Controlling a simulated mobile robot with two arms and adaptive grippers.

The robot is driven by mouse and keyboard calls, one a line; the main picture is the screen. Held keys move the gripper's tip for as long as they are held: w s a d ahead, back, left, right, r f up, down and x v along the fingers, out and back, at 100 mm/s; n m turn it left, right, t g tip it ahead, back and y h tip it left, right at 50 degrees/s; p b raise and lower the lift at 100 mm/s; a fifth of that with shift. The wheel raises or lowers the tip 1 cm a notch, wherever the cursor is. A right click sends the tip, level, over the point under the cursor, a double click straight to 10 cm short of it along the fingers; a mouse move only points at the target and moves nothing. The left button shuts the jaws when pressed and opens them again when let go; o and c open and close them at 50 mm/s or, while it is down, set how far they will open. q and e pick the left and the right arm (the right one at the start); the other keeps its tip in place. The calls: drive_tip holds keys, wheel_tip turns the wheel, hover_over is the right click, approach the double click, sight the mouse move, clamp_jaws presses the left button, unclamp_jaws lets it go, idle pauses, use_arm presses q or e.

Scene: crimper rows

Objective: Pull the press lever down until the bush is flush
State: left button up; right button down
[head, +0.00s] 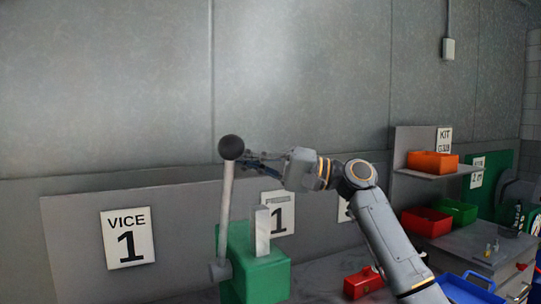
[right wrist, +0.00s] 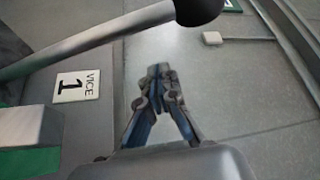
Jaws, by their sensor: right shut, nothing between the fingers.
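The press lever (head: 226,198) is a pale rod standing nearly upright at the left side of the green press (head: 262,278), with a black ball knob (head: 231,147) on top. A light grey upright bar (head: 262,232) rises from the press. My right gripper (head: 250,157) is just right of the knob in the head view, its fingers pointing toward it. In the right wrist view its fingertips (right wrist: 159,72) are together and empty, and the lever (right wrist: 95,42) and knob (right wrist: 198,8) show apart from them. I cannot make out the bush. My left gripper is not in view.
A VICE 1 sign (head: 128,238) is on the low back panel at left. A red block-like item (head: 362,283) sits on the bench right of the press. Orange (head: 432,162), red (head: 426,222), green and blue (head: 468,290) bins are at right. The space above the lever is clear.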

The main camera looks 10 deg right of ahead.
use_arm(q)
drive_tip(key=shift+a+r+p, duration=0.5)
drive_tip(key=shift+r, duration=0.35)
use_arm(e)
drive_tip(key=s, duration=0.2)
drive_tip(key=s+f, duration=0.1)
drive_tip(key=shift+s+a+f, duration=0.1)
drive_tip(key=shift+s+a, duration=0.15)
drive_tip(key=shift+a, duration=0.1)
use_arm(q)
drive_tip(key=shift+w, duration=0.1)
use_arm(e)
drive_tip(key=shift+d, duration=0.1)
